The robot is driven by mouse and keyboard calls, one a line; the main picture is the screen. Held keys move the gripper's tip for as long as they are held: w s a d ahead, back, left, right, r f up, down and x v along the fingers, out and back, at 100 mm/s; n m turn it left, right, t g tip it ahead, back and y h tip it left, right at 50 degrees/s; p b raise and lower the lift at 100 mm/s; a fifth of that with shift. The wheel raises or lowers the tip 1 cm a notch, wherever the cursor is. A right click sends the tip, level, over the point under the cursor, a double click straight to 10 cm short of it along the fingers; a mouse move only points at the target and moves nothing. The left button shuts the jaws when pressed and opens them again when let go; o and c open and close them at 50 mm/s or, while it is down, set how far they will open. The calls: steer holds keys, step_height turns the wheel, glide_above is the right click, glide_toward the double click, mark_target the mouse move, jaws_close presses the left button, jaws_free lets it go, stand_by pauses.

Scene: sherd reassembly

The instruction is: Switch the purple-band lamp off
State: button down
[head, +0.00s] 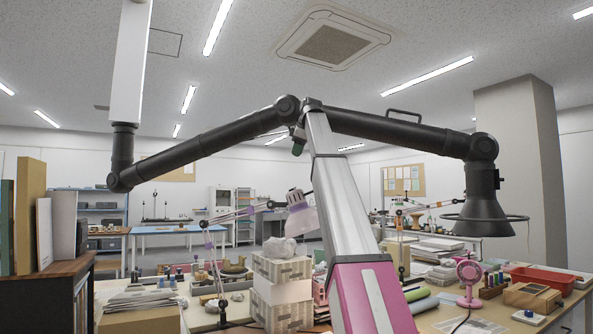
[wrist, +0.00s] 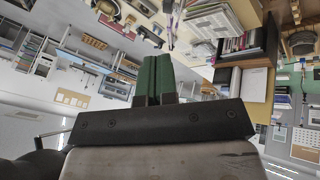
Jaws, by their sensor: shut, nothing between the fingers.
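A desk lamp with a lilac shade (head: 302,215) stands on the cluttered workbench left of centre in the head view. Its jointed arm (head: 235,214) reaches left and bends down to the bench, with purple-looking bands on it. I cannot tell whether it is lit, and its switch is not distinguishable. My pink and silver arm rises in front, hiding the space to the right of the shade. My gripper (head: 297,149) shows small and dark green, above the shade and apart from it. In the wrist view its green fingers (wrist: 153,77) are together and empty.
A black extraction arm with a hood (head: 490,212) spans above the bench. A wrapped box stack (head: 282,292) stands below the lamp shade. A pink fan (head: 469,280) and red tray (head: 543,279) sit right. A second jointed lamp (head: 400,222) stands further back.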

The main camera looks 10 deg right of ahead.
glide_above(295, 188)
steer(key=a, duration=0.2)
steer(key=f, duration=0.5)
steer(key=s+f, duration=0.1)
steer(key=f, duration=0.2)
steer(key=shift+d, duration=0.1)
steer(key=f, duration=0.2)
steer(key=d, duration=0.1)
steer(key=shift+w+d+f, duration=0.1)
steer(key=shift+w+f, duration=0.25)
steer(key=shift+f, duration=0.05)
steer(key=shift+w+d+f, duration=0.1)
steer(key=shift+d+f, duration=0.15)
steer(key=shift+f, duration=0.25)
